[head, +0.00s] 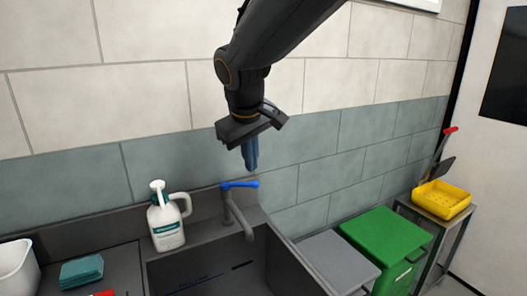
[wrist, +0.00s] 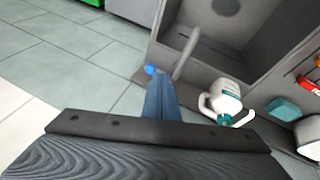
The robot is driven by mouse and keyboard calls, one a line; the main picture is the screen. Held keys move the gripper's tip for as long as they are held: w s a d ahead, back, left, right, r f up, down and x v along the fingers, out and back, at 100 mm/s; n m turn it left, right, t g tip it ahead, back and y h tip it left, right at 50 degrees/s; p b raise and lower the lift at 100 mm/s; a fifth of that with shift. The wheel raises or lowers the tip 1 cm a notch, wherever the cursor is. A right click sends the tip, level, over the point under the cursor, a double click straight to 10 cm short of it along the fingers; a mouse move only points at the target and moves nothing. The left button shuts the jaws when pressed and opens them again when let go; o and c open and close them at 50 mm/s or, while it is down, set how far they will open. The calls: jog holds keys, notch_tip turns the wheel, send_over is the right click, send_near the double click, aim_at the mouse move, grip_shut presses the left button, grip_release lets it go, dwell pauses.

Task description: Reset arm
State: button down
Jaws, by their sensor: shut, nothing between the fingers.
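My gripper (head: 250,154) hangs from my black arm above the sink area, in front of the tiled wall. Its bluish fingers are pressed together, pointing down, with nothing held. In the wrist view the closed fingers (wrist: 160,98) show at the centre. The tap (head: 236,215) with its blue lever stands below the fingertips in the head view, with a visible gap between them.
A white jug (head: 166,222) stands left of the tap on the sink (head: 215,262) ledge. A teal sponge (head: 82,271) and white container (head: 17,271) are at lower left. A green bin (head: 385,240) and yellow basket (head: 441,200) are right. The space around my gripper looks clear.

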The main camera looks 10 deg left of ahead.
jog(key=s+d+f+m+g, duration=0.1)
jog(key=s+d+f+m, duration=0.1)
jog(key=d+f, duration=0.45)
jog(key=s+d+f+m+g, duration=0.1)
jog(key=s+d+f+m, duration=0.15)
jog(key=d, duration=0.65)
jog(key=s+d+f+m+g, duration=0.1)
jog(key=s+d+f+m, duration=0.3)
jog(key=s+d+f, duration=0.5)
jog(key=s+d, duration=0.3)
jog(key=d, duration=0.1)
jog(key=shift+s+d+f+g, duration=0.15)
jog(key=shift+f+g, duration=0.15)
jog(key=shift+f, duration=0.1)
jog(key=shift+m, duration=0.25)
